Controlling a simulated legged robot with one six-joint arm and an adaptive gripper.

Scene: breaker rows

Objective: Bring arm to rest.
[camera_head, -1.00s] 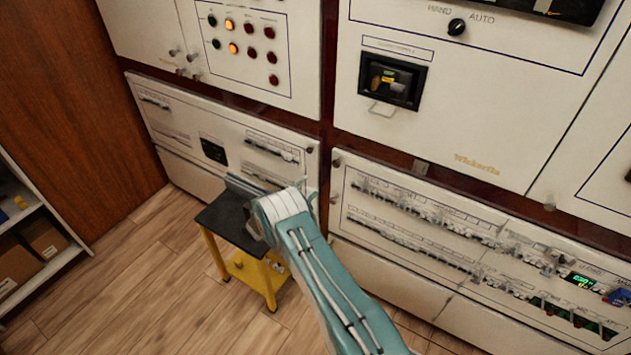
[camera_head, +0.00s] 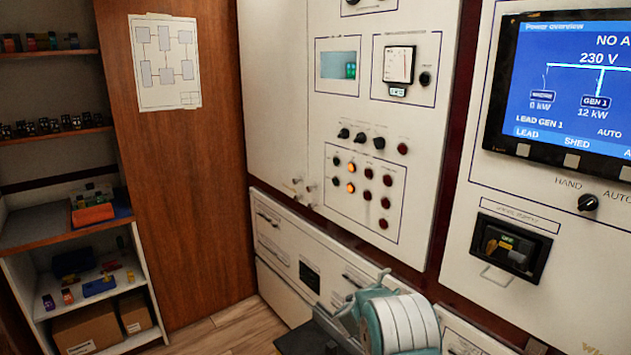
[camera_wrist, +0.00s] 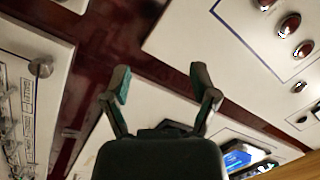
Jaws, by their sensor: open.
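My gripper (camera_wrist: 162,92) shows in the wrist view with its two fingers spread apart and nothing between them. Beyond the fingers are white cabinet panels (camera_wrist: 150,45) and dark red frame strips (camera_wrist: 100,60). In the head view my arm's teal and white link stands at the bottom centre, in front of the lower cabinet row (camera_head: 290,255). The gripper's fingertips cannot be made out clearly in the head view.
White panels carry a lamp panel (camera_head: 362,195), a blue power screen (camera_head: 565,85) and a recessed breaker box (camera_head: 508,248). A wooden shelf unit (camera_head: 60,235) with boxes stands at left. Some wood floor (camera_head: 235,325) is clear.

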